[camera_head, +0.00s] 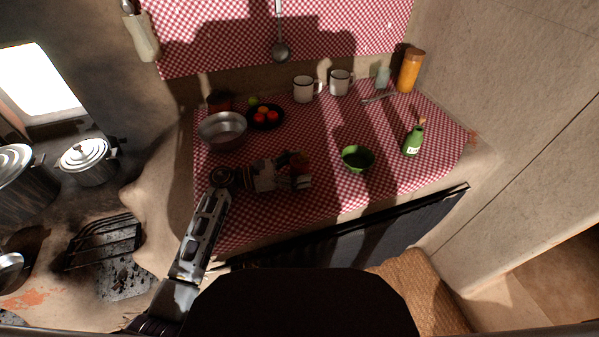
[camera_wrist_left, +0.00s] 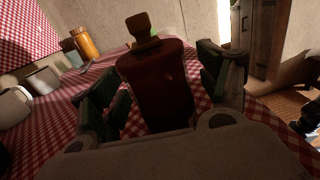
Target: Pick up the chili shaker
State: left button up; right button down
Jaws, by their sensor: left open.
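The chili shaker, a dark red bottle with a brownish cap (camera_wrist_left: 158,85), stands upright between the fingers of my left gripper in the left wrist view. In the head view only a small dark red part of it (camera_head: 298,161) shows, beside the fingers. My left gripper (camera_head: 294,173) is open, low over the checked cloth, with one finger on each side of the shaker. Whether a finger touches it, I cannot tell. The shaker's base is hidden behind the gripper body in the left wrist view. My right gripper is not in view.
A green bowl (camera_head: 357,159) and a green bottle (camera_head: 412,141) stand to the right. A metal pot (camera_head: 223,131) and a dark plate with tomatoes (camera_head: 265,117) are behind left. Mugs (camera_head: 303,89) and an orange jar (camera_head: 410,71) line the back. Clear cloth lies in front.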

pick_arm(q)
jog(key=c, duration=1)
jog(key=shift+c, duration=0.9)
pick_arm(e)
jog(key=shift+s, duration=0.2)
pick_arm(q)
jog(key=shift+r, duration=0.15)
notch_tip(320, 180, up, 8)
jog(key=shift+r, duration=0.85)
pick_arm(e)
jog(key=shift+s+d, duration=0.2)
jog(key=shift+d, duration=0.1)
pick_arm(q)
jog(key=shift+r, duration=0.1)
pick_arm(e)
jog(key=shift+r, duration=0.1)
